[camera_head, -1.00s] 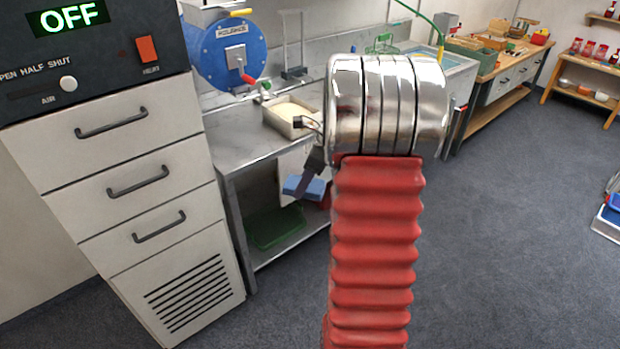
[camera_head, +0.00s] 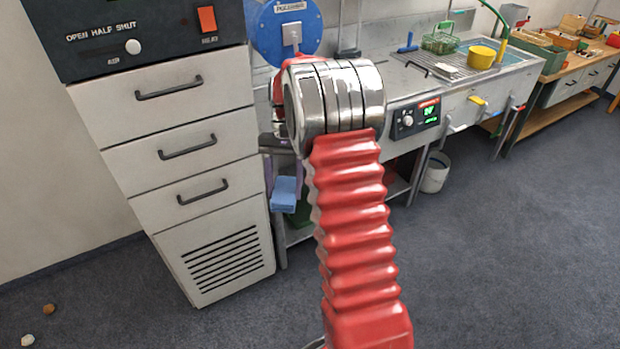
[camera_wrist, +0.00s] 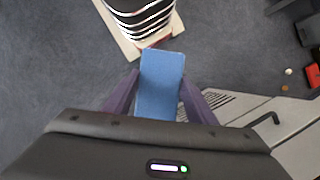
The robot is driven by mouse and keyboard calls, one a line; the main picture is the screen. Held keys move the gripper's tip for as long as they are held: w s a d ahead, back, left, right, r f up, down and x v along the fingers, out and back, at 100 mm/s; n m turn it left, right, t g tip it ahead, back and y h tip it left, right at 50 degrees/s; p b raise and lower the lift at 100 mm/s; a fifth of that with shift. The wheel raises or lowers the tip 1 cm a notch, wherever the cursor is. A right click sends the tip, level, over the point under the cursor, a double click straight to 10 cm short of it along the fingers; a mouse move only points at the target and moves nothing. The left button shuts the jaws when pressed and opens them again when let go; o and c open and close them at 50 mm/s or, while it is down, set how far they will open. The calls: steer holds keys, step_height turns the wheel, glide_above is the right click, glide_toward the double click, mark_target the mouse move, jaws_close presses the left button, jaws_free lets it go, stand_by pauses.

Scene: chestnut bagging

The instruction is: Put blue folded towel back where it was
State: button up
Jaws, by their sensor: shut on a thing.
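The blue folded towel (camera_head: 284,194) hangs below my arm's end, in front of the steel bench and just right of the drawer cabinet. In the wrist view the towel (camera_wrist: 161,82) lies between the two purple fingers of my gripper (camera_wrist: 153,100), which are shut on it. In the head view my gripper (camera_head: 282,178) is partly hidden behind my red and chrome arm. The towel is held clear above the floor.
The white drawer cabinet (camera_head: 180,155) stands close on the left. A steel bench with a sink (camera_head: 460,66) runs along the wall, with a white bucket (camera_head: 434,175) below it. Two small round things (camera_head: 48,309) lie on the floor at lower left. The carpet at right is clear.

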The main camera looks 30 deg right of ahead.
steer(key=w+a+f+n+h, duration=0.1)
steer(key=a+n, duration=0.3)
steer(key=a, duration=0.4)
steer(key=w+a+f+n+h, duration=0.1)
steer(key=a+f+n, duration=0.2)
steer(key=a, duration=0.5)
steer(key=shift+w+a+n+g+h, duration=0.2)
steer(key=shift+w+n+g+h, duration=0.1)
steer(key=shift+n+g+h, duration=0.1)
